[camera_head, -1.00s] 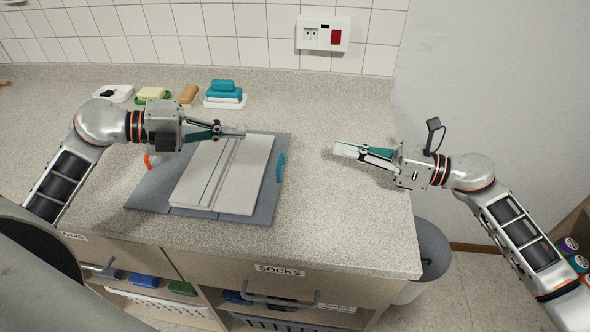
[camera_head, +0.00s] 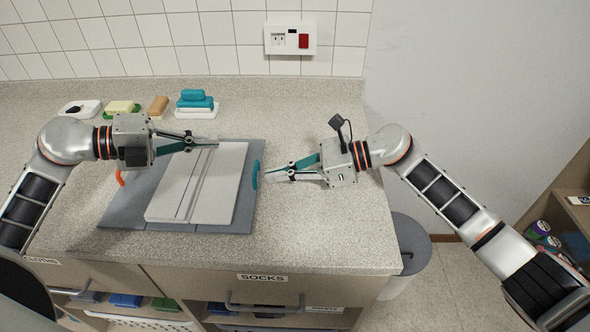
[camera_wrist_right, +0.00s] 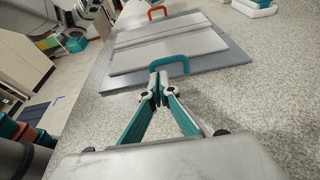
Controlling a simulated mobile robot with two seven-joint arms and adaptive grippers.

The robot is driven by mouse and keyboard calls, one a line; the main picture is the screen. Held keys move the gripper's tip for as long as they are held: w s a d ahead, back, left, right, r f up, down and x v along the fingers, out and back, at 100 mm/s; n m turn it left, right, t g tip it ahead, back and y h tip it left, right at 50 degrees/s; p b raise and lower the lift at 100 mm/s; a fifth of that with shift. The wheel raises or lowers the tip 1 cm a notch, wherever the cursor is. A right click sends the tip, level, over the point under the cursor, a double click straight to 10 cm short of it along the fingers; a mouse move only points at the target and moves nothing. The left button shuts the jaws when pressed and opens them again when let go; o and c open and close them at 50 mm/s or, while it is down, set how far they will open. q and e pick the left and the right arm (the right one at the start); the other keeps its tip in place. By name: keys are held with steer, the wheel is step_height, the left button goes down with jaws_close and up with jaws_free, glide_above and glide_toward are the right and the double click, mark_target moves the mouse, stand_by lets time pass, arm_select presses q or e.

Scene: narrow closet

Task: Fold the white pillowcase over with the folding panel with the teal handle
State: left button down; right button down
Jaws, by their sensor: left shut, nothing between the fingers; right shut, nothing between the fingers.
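The white pillowcase (camera_head: 222,186) lies flat on the grey folding board (camera_head: 235,220); it also shows in the right wrist view (camera_wrist_right: 205,38). The teal handle (camera_head: 255,174) stands on the board's right edge and shows in the right wrist view (camera_wrist_right: 174,63). An orange handle (camera_head: 120,178) is on the left edge. My right gripper (camera_head: 268,176) is shut and empty, its tips just right of the teal handle. In the wrist view, its fingertips (camera_wrist_right: 157,88) are just in front of the handle; contact is unclear. My left gripper (camera_head: 214,143) is shut and empty above the pillowcase's far edge.
Soap bars and dishes (camera_head: 195,103) stand along the back of the counter (camera_head: 310,225). The counter between them and the board is clear. A wall with an outlet plate (camera_head: 290,39) is behind. A grey bin (camera_head: 408,248) stands on the floor beyond the counter's right edge.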

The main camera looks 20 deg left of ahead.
steer(key=shift+x, duration=0.8)
steer(key=shift+r, duration=0.1)
steer(key=shift+a+r, duration=0.25)
steer(key=shift+r, duration=0.4)
arm_select(q)
steer(key=c, duration=2.2)
jaws_free()
